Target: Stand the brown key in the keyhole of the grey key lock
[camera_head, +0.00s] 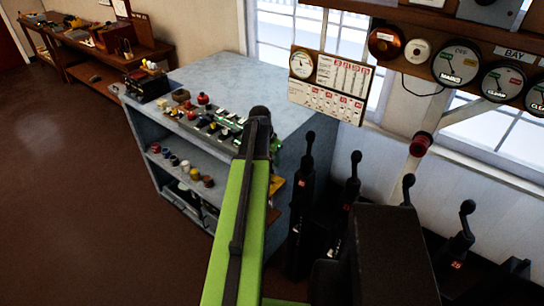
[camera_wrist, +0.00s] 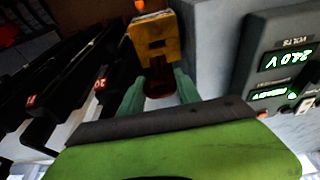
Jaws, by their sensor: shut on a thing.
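In the wrist view my gripper (camera_wrist: 160,80) has its two teal fingers shut on a dark reddish-brown piece, which I take to be the brown key (camera_wrist: 159,87). Only part of it shows between the fingers, so its tilt is unclear. A yellow-orange block (camera_wrist: 152,28) with dark openings lies just beyond the fingertips; whether the key touches it cannot be told. I cannot make out the grey key lock for certain in either view. In the head view my green arm hides the gripper and the key.
The blue-grey cabinet (camera_head: 205,75) carries several small items on top and on its shelf. Black levers (camera_head: 303,200) stand close to its right. In the wrist view a grey meter box (camera_wrist: 262,60) with green digits is at right. Brown floor (camera_head: 70,200) is open at left.

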